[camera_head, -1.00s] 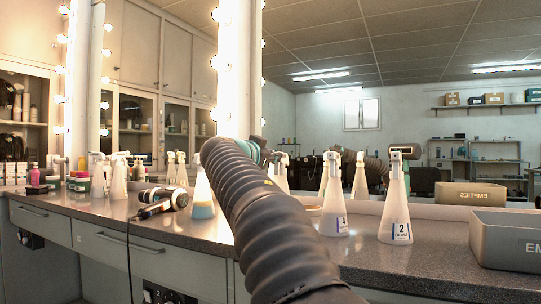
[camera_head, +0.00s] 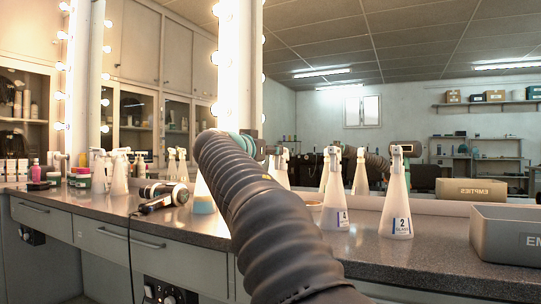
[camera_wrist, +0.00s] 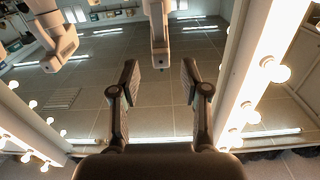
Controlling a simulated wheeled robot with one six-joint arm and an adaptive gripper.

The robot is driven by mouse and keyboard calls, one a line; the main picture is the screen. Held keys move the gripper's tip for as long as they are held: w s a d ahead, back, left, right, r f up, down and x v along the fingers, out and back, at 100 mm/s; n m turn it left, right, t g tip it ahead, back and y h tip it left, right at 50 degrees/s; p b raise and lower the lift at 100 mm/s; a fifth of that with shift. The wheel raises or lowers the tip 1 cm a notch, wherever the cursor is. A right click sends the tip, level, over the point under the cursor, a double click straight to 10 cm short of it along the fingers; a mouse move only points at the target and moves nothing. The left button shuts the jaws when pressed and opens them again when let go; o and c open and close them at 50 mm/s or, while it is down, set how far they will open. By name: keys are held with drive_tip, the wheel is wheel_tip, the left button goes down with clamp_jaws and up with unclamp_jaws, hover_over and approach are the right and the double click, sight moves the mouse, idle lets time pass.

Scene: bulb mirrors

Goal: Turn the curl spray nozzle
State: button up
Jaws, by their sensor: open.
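White conical spray bottles stand on the counter in the head view. One is marked 2 (camera_head: 396,200), one to its left is marked 4 (camera_head: 334,190), and one with pale blue liquid (camera_head: 203,197) is partly behind my arm. I cannot read a curl label on any of them. My gripper (camera_wrist: 159,80) is open and empty in the wrist view. A white spray nozzle (camera_wrist: 159,30) lies ahead of the gap between its fingers, apart from both. A second nozzle (camera_wrist: 56,42) is at upper left. In the head view my arm's sleeve hides the fingers.
More white bottles (camera_head: 118,175) stand farther left. Lit mirrors line the counter's back.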

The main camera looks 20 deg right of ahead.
drive_tip(key=shift+b+v, duration=0.35)
drive_tip(key=shift+v, duration=1.55)
drive_tip(key=v, duration=1.2)
